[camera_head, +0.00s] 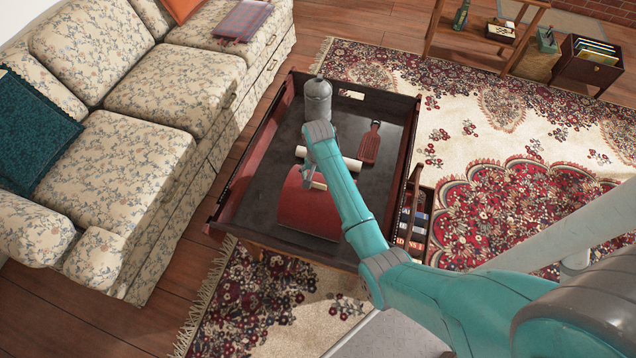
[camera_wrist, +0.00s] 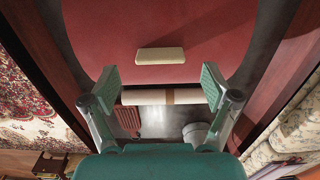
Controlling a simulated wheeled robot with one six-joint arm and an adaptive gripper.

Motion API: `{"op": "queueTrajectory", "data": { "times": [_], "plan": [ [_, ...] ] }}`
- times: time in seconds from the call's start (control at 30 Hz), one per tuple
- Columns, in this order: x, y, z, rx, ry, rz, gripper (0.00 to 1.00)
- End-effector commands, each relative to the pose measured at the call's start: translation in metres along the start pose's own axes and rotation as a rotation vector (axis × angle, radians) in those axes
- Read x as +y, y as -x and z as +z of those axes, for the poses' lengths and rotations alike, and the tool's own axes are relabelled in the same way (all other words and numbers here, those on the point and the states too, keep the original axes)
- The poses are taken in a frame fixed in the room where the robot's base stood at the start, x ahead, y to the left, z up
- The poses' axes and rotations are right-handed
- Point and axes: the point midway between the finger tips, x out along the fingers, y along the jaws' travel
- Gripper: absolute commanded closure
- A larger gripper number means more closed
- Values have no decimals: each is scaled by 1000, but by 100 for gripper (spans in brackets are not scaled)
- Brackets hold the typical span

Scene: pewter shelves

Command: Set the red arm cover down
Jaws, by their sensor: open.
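The red arm cover (camera_head: 308,212) lies on the dark tray-top table (camera_head: 245,195), toward its near end. In the wrist view the red cover (camera_wrist: 210,30) fills the top, with a small cream block (camera_wrist: 160,55) on it. My gripper (camera_head: 309,178) is over the cover's far edge. In the wrist view my gripper (camera_wrist: 160,84) is open, its two green finger pads wide apart with nothing between them. The cream block lies just ahead of the fingertips, apart from both. The arm hides part of the cover in the head view.
A cream roll (camera_wrist: 150,97) with a brown band lies just beyond the cover. A red paddle brush (camera_head: 370,145) lies farther along the tray. Raised rims edge the table. A floral sofa (camera_head: 185,90) stands close on the left, and a patterned rug (camera_head: 500,135) spreads to the right.

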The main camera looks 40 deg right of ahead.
Motion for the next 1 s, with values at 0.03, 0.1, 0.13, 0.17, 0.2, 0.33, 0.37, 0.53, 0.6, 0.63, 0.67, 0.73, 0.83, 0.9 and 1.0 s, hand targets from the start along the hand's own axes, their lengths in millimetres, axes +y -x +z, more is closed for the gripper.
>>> {"op": "queueTrajectory", "data": {
  "times": [0.03,0.1,0.13,0.17,0.2,0.33,0.37,0.53,0.6,0.63,0.67,0.73,0.83,0.9,1.0],
  "plan": [
    [-1,12,-1,3,0,-3,13],
    [-1,26,-1,3,0,-3,13],
    [-1,32,-1,4,0,-3,13],
    [-1,37,-1,3,0,-2,13],
    [-1,44,-1,3,0,-3,13],
    [-1,63,-1,2,0,-1,13],
    [-1,66,-1,2,0,-2,13],
    [0,76,0,1,0,0,13],
    [0,78,0,1,0,-1,13],
    [0,78,0,1,0,0,13],
    [0,78,0,1,0,0,13],
    [0,78,0,0,0,0,13],
    [1,74,3,4,5,-4,13],
    [3,65,10,17,19,-13,13],
    [9,44,27,53,57,-42,13]
  ]
}}
